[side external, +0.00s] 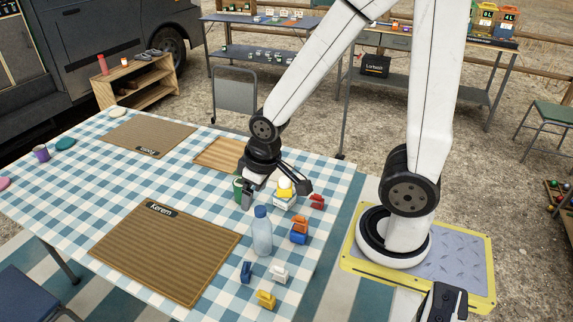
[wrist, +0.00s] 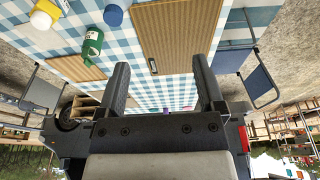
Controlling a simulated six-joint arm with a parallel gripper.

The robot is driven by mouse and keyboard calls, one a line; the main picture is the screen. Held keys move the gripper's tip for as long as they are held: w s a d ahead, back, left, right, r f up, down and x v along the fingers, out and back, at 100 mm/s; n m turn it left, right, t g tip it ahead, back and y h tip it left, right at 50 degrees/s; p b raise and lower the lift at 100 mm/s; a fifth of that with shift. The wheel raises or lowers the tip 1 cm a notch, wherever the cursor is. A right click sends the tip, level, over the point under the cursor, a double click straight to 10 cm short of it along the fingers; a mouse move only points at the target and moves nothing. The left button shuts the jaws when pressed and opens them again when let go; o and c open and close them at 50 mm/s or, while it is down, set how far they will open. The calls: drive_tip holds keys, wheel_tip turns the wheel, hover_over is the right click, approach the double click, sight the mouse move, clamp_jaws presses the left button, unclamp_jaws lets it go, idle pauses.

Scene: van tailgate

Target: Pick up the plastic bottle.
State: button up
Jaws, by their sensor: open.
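The plastic bottle (side external: 262,235), clear and pale blue, stands upright on the blue-checked tablecloth in the side view, right of the mat marked Kerem. My gripper (side external: 277,193) is open and empty, above the cloth just behind the bottle in that view and apart from it. In the wrist view its two fingers (wrist: 160,68) are spread with nothing between them. A round blue shape (wrist: 113,15) at the top of the wrist view may be the bottle's cap; I cannot tell for sure.
A green container (side external: 238,187) and a yellow-and-white container (side external: 285,187) stand close to my gripper. Orange-and-blue (side external: 299,230), red (side external: 317,202), blue (side external: 246,271), white (side external: 279,273) and yellow (side external: 265,299) small items lie near the bottle. The Kerem mat (side external: 165,255) is bare.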

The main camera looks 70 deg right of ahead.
drive_tip(key=w+d+f+n+t+h, duration=0.1)
drive_tip(key=w+d+f+t, duration=0.15)
drive_tip(key=d, duration=0.25)
drive_tip(key=w+d+f+n+t, duration=0.1)
drive_tip(key=w+d+f, duration=0.2)
drive_tip(key=d, duration=0.2)
drive_tip(key=n+t+y, duration=0.2)
drive_tip(key=t+y, duration=0.4)
drive_tip(key=t, duration=0.1)
approach(260, 209)
drive_tip(key=x, duration=0.4)
drive_tip(key=shift+w+a+r, duration=0.1)
drive_tip(key=shift+r, duration=0.05)
drive_tip(key=shift+w, duration=0.1)
drive_tip(key=shift+x, duration=1.2)
